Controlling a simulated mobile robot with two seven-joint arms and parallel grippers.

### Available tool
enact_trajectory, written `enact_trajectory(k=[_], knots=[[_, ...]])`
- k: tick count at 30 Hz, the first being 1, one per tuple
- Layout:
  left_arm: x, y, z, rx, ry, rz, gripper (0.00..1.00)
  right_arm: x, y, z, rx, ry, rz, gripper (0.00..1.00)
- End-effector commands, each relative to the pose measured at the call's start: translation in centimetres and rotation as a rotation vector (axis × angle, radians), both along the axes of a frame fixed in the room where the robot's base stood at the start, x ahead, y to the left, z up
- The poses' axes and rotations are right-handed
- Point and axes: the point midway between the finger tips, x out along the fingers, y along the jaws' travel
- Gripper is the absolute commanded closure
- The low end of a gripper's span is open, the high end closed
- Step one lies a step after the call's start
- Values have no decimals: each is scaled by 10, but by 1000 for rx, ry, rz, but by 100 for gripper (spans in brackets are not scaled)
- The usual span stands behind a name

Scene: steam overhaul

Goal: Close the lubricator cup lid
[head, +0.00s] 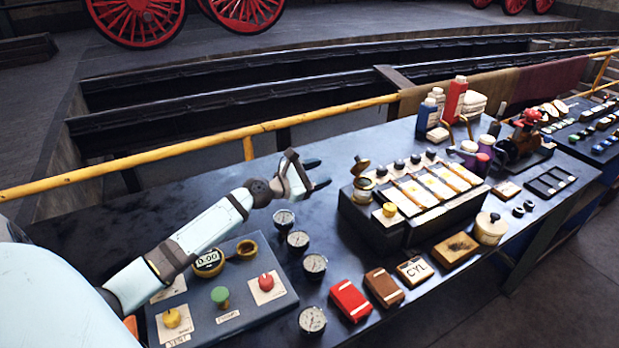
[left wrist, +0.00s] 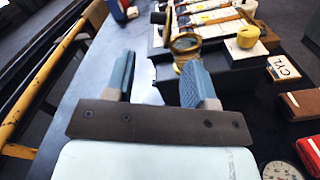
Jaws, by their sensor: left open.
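The lubricator box (head: 405,225) is a long dark unit with pale panels on the bench. A brass cup (head: 364,187) stands at its left end, and its round lid (head: 360,166) is raised above and behind the cup, so the cup is open. In the left wrist view the cup's brass ring (left wrist: 186,42) shows just beyond the right finger. My left gripper (head: 318,173) is open and empty, left of the cup and apart from it, with its fingers pointing right. My right gripper is not in view.
A control panel (head: 225,322) with coloured knobs lies below my left arm. Several gauges (head: 298,240) stand between it and the lubricator. Red and brown boxes (head: 350,300) lie in front. A yellow rail (head: 200,146) runs behind the bench. The bench left of the gripper is clear.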

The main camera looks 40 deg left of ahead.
Motion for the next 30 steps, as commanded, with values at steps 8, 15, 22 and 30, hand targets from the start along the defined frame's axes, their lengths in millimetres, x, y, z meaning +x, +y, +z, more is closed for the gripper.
enact_trajectory(k=[8,15,22,30], knots=[[-24,10,0,-1,0,0,49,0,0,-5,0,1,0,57],[-25,11,0,-1,-1,0,49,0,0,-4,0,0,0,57],[-20,15,-3,145,-31,26,49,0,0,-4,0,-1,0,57],[-1,39,-8,1025,-269,123,49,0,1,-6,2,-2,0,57]])
